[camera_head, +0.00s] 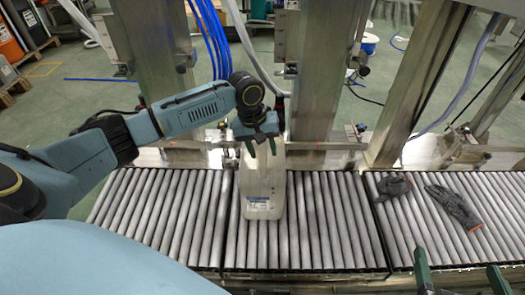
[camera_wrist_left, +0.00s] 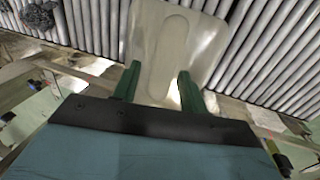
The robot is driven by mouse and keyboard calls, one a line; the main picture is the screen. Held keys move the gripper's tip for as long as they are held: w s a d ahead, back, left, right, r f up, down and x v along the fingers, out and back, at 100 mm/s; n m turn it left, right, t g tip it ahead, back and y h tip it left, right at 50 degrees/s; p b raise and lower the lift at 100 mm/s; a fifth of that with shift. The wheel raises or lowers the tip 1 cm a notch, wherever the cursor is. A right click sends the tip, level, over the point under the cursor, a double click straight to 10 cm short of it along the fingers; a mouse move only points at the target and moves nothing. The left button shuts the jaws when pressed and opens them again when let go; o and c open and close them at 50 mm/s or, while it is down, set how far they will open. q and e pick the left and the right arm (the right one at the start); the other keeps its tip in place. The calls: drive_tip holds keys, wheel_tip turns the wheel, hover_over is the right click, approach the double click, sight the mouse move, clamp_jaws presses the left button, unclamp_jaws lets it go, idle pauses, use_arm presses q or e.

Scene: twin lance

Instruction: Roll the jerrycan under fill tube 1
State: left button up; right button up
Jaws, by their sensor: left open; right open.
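A whitish translucent jerrycan (camera_head: 262,190) with a pale label stands on the middle section of the roller conveyor (camera_head: 330,225). My left gripper (camera_head: 262,148) is open at the can's far side. In the left wrist view its two green fingers (camera_wrist_left: 158,78) point at the can's pale body (camera_wrist_left: 195,45), with no clear grip on it; I cannot tell whether they touch it. My right gripper (camera_head: 458,270) is open and empty at the bottom right, over the conveyor's near edge. A pale hose (camera_head: 247,45) hangs behind the can; I cannot tell which tube is fill tube 1.
Two dark gloves, one crumpled (camera_head: 394,185) and one long (camera_head: 455,207), lie on the right conveyor section. Steel posts (camera_head: 318,70) stand behind the conveyor. Blue hoses (camera_head: 212,35) hang near my left arm. The left rollers (camera_head: 160,215) are clear.

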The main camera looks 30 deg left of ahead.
use_arm(q)
drive_tip(key=shift+f, duration=0.2)
use_arm(e)
drive_tip(key=shift+w+a+r, duration=0.1)
drive_tip(key=shift+r, duration=0.25)
use_arm(q)
clamp_jaws()
